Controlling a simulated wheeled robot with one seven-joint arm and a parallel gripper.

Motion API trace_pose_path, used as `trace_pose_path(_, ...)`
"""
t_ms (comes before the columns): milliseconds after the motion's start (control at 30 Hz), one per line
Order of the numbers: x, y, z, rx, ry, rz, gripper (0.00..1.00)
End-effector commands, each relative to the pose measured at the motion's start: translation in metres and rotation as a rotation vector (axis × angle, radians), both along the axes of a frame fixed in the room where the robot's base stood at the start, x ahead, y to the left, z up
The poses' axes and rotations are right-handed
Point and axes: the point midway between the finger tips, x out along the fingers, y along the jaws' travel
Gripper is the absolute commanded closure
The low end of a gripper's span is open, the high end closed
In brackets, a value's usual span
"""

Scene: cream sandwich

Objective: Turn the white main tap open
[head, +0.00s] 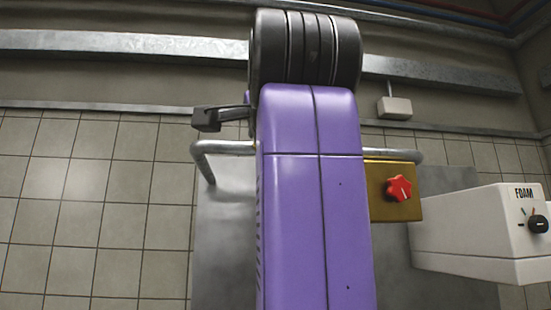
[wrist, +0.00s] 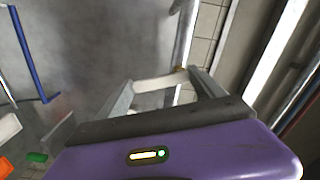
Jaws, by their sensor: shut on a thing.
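In the wrist view, the white main tap (wrist: 152,84) shows as a pale bar between the two grey fingers of my gripper (wrist: 162,82). The fingers are shut on it, one at each end of the visible part. A small brass-coloured piece shows beside a metal pipe (wrist: 184,52) just behind the tap. In the head view, my purple arm fills the middle and I cannot make out the tap or the fingertips there.
In the head view, a brass box (head: 380,209) with a red knob (head: 399,188) and a white FOAM box (head: 470,235) with a black dial stand right of my arm. A bent metal pipe (head: 228,147) runs behind the arm. The wrist view shows a blue bar (wrist: 32,55) at left.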

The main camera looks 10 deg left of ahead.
Motion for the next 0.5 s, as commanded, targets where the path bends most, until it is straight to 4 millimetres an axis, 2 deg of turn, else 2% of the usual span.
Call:
trace_pose_path(200, -0.0017, 0.0048, -0.0027, 0.165, 0.052, -0.001, 0.95)
trace_pose_path(500, -0.0025, 0.0084, -0.004, 0.311, 0.094, -0.004, 0.95)
